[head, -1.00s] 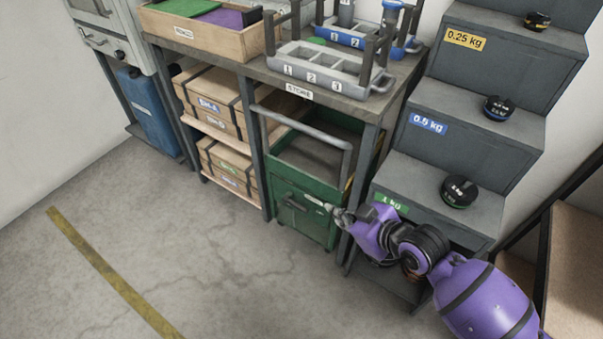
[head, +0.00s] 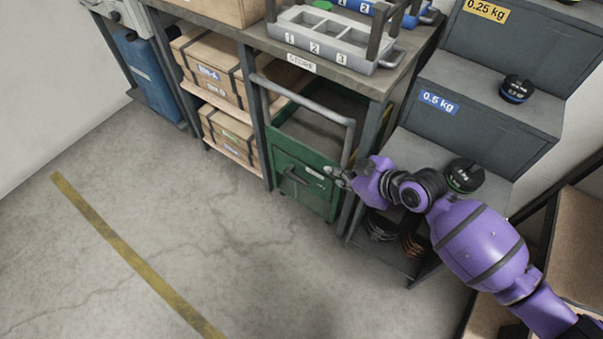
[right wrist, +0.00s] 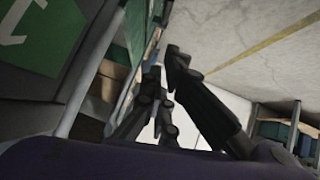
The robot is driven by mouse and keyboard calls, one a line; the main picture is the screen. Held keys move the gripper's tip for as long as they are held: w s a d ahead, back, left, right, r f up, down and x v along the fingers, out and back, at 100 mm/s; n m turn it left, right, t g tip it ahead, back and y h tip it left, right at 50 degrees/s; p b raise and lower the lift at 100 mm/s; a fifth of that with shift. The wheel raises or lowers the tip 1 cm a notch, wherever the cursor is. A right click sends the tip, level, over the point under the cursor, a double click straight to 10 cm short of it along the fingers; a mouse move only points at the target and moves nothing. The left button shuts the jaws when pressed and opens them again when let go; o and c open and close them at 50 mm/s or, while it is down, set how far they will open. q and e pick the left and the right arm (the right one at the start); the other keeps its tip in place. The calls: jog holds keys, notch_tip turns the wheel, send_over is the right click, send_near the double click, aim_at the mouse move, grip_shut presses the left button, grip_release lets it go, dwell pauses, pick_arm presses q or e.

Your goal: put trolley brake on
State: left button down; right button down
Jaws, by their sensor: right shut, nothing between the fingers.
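The green trolley (head: 307,196) stands under the store table in the head view, with a grey push bar (head: 312,103) above its tub. Its front panel carries a dark lever-like handle (head: 291,179) and a small pale label (head: 314,172). My right gripper (head: 336,175) is shut and empty at the right edge of that panel, close beside the label. I cannot tell whether it touches the panel. Its dark fingers (right wrist: 166,82) also show in the right wrist view, with green panels at the left. My left gripper is not in view.
Strapped cartons (head: 207,70) fill the shelf left of the trolley. Grey steps (head: 488,118) with black weights rise at the right, behind my right arm. A grey tray (head: 335,45) stands on the table. The floor (head: 190,225) in front is clear.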

jog(key=b+x, duration=0.5)
jog(key=x, duration=1.2)
jog(key=b, duration=0.3)
send_over(301, 182)
jog(key=shift+f, duration=2.45)
